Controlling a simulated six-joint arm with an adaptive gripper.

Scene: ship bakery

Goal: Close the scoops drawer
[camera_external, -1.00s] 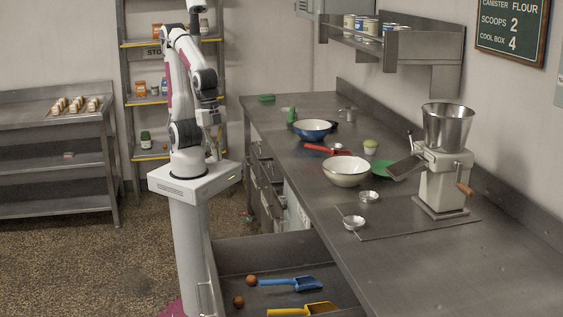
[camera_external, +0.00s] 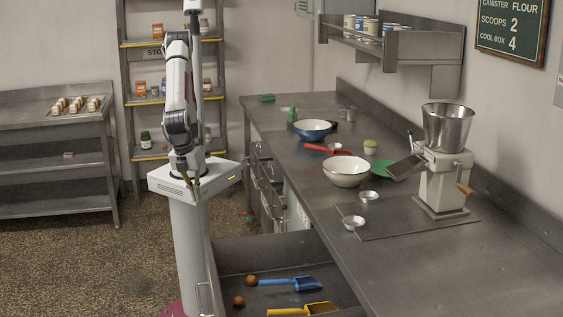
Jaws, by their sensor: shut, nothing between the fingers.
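The scoops drawer (camera_external: 238,262) is pulled out from under the steel counter at the bottom of the view. A blue scoop (camera_external: 292,284), a yellow scoop (camera_external: 303,309) and two brown balls (camera_external: 251,281) lie in it. A bar handle (camera_external: 204,299) shows on its front at the left. My gripper (camera_external: 195,198) is shut and empty. It points down in front of my white base, above and apart from the drawer, up from the handle in the picture.
The counter (camera_external: 420,270) holds a white bowl (camera_external: 346,171), a blue bowl (camera_external: 312,130), a red scoop (camera_external: 328,149), small metal cups and a mill (camera_external: 444,165). Other drawers (camera_external: 265,185) sit under the counter further back. Floor left of my base is clear.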

